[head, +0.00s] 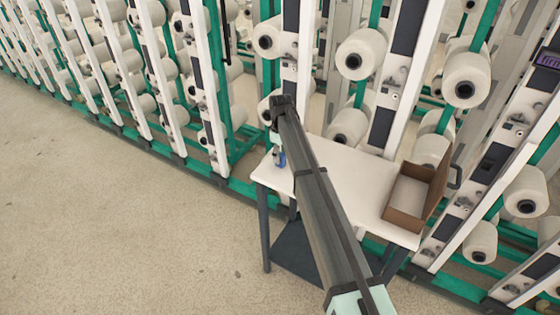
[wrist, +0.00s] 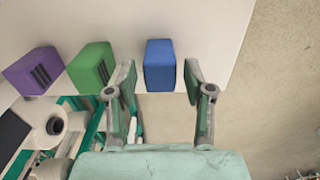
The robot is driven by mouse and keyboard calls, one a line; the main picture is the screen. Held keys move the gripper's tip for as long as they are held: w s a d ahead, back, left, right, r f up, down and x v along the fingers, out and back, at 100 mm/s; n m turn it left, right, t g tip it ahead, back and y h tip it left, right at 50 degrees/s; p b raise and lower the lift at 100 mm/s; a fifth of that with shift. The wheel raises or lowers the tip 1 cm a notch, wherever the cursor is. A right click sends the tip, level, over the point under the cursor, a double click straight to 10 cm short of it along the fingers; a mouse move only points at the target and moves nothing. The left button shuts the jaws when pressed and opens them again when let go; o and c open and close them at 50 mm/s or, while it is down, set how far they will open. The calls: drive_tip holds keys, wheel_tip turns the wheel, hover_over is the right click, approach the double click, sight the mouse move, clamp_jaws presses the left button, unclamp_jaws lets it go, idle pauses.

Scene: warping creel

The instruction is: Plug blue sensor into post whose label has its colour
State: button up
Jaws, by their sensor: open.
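The blue sensor (wrist: 159,65) is a blue block on the white table (wrist: 120,20), near its edge. It also shows small in the head view (head: 281,159), at the left end of the table. My gripper (wrist: 159,78) is open, with one finger on each side of the blue sensor and small gaps between. A green sensor (wrist: 91,66) and a purple sensor (wrist: 33,71) stand to the left in the wrist view. White posts with dark panels (head: 382,128) stand behind the table. A purple label (head: 548,61) shows at the far right; no blue label is readable.
An open brown cardboard box (head: 407,195) stands at the table's right end. Large white yarn cones (head: 466,78) stick out from the posts. Green rails (head: 190,173) run along the floor. The floor (head: 110,220) to the left is clear.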

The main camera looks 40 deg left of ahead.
drive_tip(key=shift+c, duration=0.3)
drive_tip(key=c, duration=0.9)
drive_tip(key=shift+r, duration=0.15)
drive_tip(key=shift+r+p, duration=0.6)
drive_tip(key=shift+r, duration=0.75)
drive_tip(key=shift+r+p, duration=0.8)
drive_tip(key=shift+r, duration=1.2)
